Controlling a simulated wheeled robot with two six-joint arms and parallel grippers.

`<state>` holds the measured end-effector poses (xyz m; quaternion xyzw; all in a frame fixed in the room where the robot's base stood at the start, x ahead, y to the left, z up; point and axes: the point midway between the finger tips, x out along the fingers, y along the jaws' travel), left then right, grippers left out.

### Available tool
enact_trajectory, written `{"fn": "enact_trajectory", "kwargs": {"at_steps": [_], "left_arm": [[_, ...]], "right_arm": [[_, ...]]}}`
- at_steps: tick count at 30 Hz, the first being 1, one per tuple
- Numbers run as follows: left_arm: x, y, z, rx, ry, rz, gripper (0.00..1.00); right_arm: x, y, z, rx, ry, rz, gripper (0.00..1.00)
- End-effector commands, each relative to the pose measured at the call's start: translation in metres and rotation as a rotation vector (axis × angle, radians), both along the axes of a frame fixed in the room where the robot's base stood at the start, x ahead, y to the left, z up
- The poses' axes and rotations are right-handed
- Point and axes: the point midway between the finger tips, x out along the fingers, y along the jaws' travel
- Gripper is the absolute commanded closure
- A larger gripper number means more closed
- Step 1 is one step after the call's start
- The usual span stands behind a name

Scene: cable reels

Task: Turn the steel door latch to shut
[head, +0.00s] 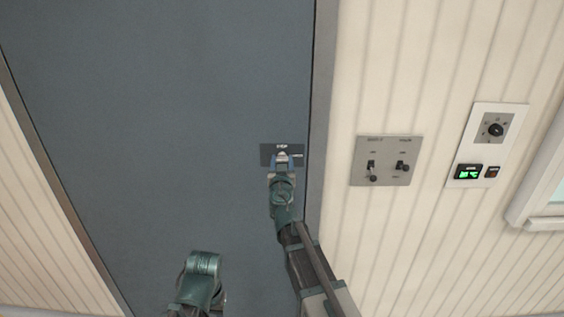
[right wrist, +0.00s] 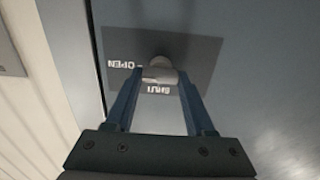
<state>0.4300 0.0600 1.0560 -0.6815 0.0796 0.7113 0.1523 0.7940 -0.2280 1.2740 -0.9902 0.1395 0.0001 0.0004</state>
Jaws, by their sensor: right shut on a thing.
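The steel door latch (right wrist: 160,74) is a small light-grey piece on a dark plate (right wrist: 202,58) fixed to the blue-grey door (head: 170,95). The plate, also in the head view (head: 267,150), has white lettering. In the right wrist view, OPEN reads to the left of the latch and SHUT below it. My right gripper (head: 282,162) is shut on the latch, with one blue finger on each side. The fingers partly hide it, and I cannot tell its exact angle. My left arm shows at the bottom of the head view, but its gripper fingers do not.
Right of the door frame (head: 321,120), a grey panel (head: 384,180) with two switches is on the ribbed cream wall. Farther right is a white panel (head: 507,119) with a knob and a green display. A window edge (head: 530,205) lies at the far right.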

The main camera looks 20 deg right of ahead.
Motion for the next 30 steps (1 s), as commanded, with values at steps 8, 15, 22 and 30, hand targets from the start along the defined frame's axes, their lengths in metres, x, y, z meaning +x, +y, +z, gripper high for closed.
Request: {"fn": "enact_trajectory", "kwargs": {"at_steps": [8,15,22,30], "left_arm": [[0.0000,0.0000,0.0000,0.000,0.000,0.000,0.50],[0.0000,0.0000,-0.0002,0.000,0.000,0.000,0.50],[0.0000,0.0001,-0.0006,0.000,0.000,0.000,0.50],[0.0000,0.0000,-0.0012,0.000,0.000,0.000,0.50]], "right_arm": [[-0.0002,0.0002,0.0000,-0.039,0.011,0.000,1.00],[0.0001,0.0010,-0.0002,-0.186,0.054,0.000,1.00],[0.0004,0.0020,-0.0006,-0.394,0.113,0.000,1.00],[0.0006,0.0031,-0.0012,-0.640,0.184,0.000,1.00]]}}
